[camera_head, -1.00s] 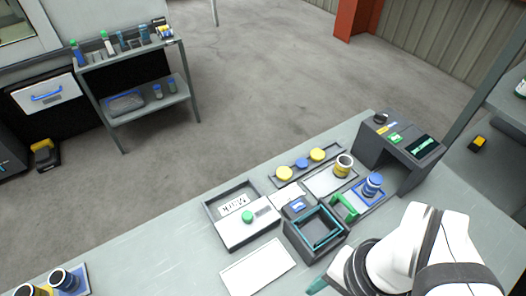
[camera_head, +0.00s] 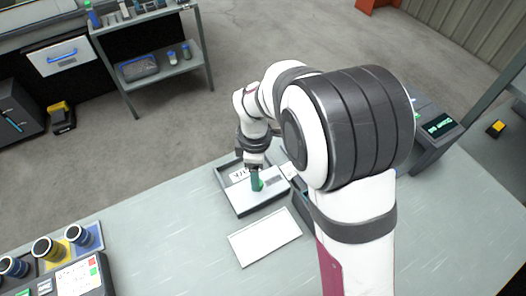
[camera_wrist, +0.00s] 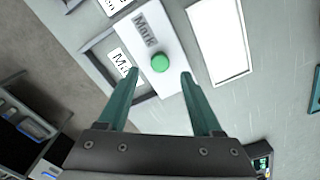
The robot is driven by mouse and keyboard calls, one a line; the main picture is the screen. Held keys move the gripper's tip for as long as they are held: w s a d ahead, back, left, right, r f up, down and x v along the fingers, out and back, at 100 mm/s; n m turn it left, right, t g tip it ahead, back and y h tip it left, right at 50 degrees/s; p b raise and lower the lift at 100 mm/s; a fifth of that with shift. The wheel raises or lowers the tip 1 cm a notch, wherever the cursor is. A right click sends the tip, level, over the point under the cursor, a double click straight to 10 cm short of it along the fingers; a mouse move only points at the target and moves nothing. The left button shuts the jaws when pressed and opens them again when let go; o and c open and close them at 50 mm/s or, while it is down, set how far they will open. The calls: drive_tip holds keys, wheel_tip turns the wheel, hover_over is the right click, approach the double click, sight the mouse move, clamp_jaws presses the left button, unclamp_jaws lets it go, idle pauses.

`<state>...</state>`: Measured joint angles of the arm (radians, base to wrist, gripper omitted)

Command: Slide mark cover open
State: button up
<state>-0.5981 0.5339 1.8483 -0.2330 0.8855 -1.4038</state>
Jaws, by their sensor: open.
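The mark cover (camera_head: 256,197) is a white sliding plate with a round green knob (camera_wrist: 160,63) and a grey "Mark" label. It lies over part of a dark-framed tray (camera_head: 224,176). A lettered white card (camera_wrist: 122,62) shows in the uncovered part of the tray. My gripper (camera_wrist: 160,75) is open, its two teal fingers apart with the knob between and slightly beyond the tips in the wrist view. In the head view my gripper (camera_head: 256,182) is down at the knob and hides part of it. I cannot tell whether a finger touches the knob.
A blank white panel (camera_head: 265,237) lies on the table in front of the cover. A dark machine with a green display (camera_head: 440,125) stands at the right. Cups on coloured pads (camera_head: 48,249) stand at the left. My arm hides the table's middle right.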

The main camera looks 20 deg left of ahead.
wheel_tip(320, 180, down, 4)
drive_tip(key=shift+f, duration=0.1)
clamp_jaws()
idle(0.4)
idle(1.1)
